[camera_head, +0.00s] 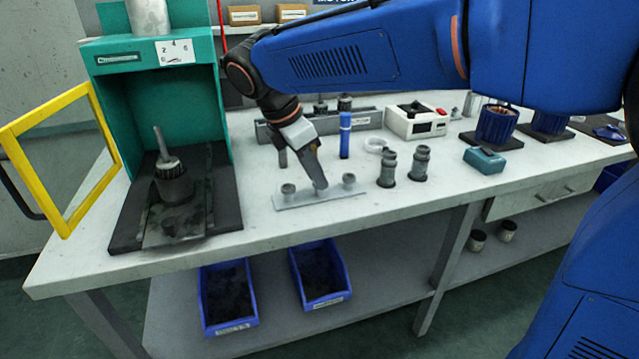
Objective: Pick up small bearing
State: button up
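A flat light-grey plate (315,199) lies near the front of the workbench. It carries two small grey round parts, one at its left end (288,189) and one at its right end (348,179). They look like bearings, but I cannot tell which is the small bearing. My gripper (301,174) points down over the plate, with its fingers apart. One finger is behind the left part, and the other comes down near the plate's middle, between the two parts. I see nothing held between the fingers. Whether a fingertip touches the plate is unclear.
A teal press (162,101) with an open yellow-framed door (62,159) stands left. Two dark grey stepped cylinders (404,166), a blue upright cylinder (345,135) and a pale ring (375,145) stand nearby. Blue bins (228,297) sit below. The bench front is mostly clear.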

jog(key=shift+r, duration=0.1)
notch_tip(320, 180, up, 10)
dwell(0.6)
jog(key=shift+a, duration=0.1)
